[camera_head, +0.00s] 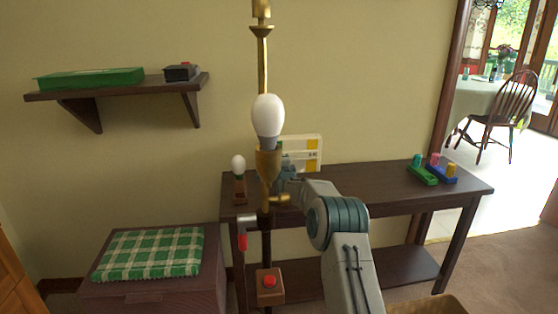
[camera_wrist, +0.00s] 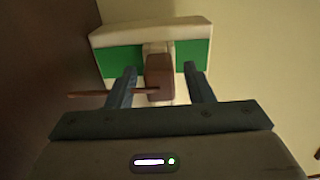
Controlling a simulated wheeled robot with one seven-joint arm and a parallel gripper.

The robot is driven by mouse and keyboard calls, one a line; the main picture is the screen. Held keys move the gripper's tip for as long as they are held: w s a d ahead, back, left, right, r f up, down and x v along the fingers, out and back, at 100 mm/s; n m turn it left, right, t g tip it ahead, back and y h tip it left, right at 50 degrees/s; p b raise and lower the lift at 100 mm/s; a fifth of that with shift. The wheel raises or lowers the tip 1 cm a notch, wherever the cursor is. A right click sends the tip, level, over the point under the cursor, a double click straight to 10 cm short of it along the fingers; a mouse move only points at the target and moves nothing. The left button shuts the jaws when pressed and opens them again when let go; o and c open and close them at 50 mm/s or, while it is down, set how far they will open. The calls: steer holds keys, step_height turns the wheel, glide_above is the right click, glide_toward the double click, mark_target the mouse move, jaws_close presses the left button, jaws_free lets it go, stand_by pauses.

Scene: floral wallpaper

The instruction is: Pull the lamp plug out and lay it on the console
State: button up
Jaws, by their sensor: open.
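A brown plug (camera_wrist: 159,75) sits against a white block with a green face (camera_wrist: 110,62) in the wrist view. A thin brown cord (camera_wrist: 88,94) runs left from it. My gripper (camera_wrist: 160,80) is open, with one finger on each side of the plug and gaps visible beside it. In the head view my gripper (camera_head: 287,172) is low over the back of the dark wooden console (camera_head: 375,187), partly hidden behind a brass lamp stem with a white bulb (camera_head: 267,115). The plug is hidden in the head view.
A white and yellow box (camera_head: 304,152) stands at the console's back. A small bulb on a brown base (camera_head: 239,167) is at its left end. Green and blue peg blocks (camera_head: 422,175) are at its right. The console top between is clear. A checked cushion (camera_head: 150,252) lies left.

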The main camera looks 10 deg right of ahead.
steer(key=c, duration=1)
steer(key=shift+s, duration=0.15)
steer(key=shift+s+f+b, duration=0.1)
steer(key=shift+s+b, duration=1.15)
steer(key=shift+b, duration=0.1)
steer(key=shift+s+b, duration=0.65)
steer(key=shift+s, duration=0.25)
